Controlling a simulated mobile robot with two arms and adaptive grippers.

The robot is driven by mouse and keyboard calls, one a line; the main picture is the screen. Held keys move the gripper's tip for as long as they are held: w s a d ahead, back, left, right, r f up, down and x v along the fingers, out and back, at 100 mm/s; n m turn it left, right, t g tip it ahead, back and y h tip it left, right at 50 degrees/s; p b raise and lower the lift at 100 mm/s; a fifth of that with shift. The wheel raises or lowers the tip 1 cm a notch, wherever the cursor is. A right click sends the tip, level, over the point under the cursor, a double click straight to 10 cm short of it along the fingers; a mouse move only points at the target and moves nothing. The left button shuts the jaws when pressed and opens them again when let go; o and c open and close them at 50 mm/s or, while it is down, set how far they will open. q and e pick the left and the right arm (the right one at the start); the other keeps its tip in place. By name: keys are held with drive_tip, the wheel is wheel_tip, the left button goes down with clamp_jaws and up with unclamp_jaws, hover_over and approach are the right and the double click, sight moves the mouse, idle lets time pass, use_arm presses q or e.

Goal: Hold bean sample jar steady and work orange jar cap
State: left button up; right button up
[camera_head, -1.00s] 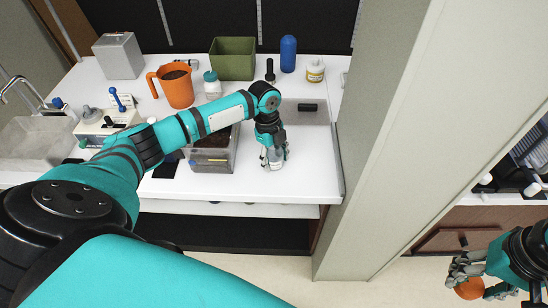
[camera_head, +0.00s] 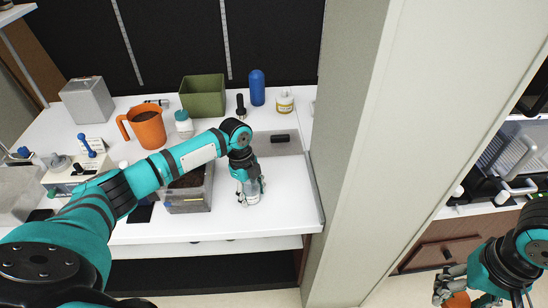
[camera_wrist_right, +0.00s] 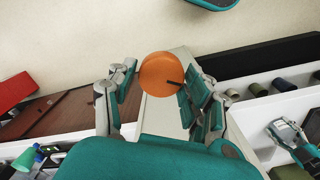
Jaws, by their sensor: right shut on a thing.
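The bean sample jar (camera_head: 252,199), pale and clear, stands upright on the white counter near its front edge. My left gripper (camera_head: 250,187) comes down on it from above, with its fingers closed around the jar's sides; they hide much of it. The orange jar cap (camera_wrist_right: 160,73) is away from the jar, between the fingers of my right gripper (camera_wrist_right: 158,92) in the right wrist view. In the head view, the right gripper (camera_head: 452,290) and the cap (camera_head: 457,301) show at the bottom right edge, beyond the wall panel and partly cut off.
A clear bin of dark grounds (camera_head: 188,200) stands just left of the jar. Behind are an orange jug (camera_head: 147,127), a green box (camera_head: 203,96), a blue bottle (camera_head: 257,88) and a yellow-labelled jar (camera_head: 285,101). A tall pale panel (camera_head: 375,150) stands between my grippers.

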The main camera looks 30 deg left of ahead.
use_arm(q)
drive_tip(key=o, duration=0.5)
drive_tip(key=shift+c, duration=0.2)
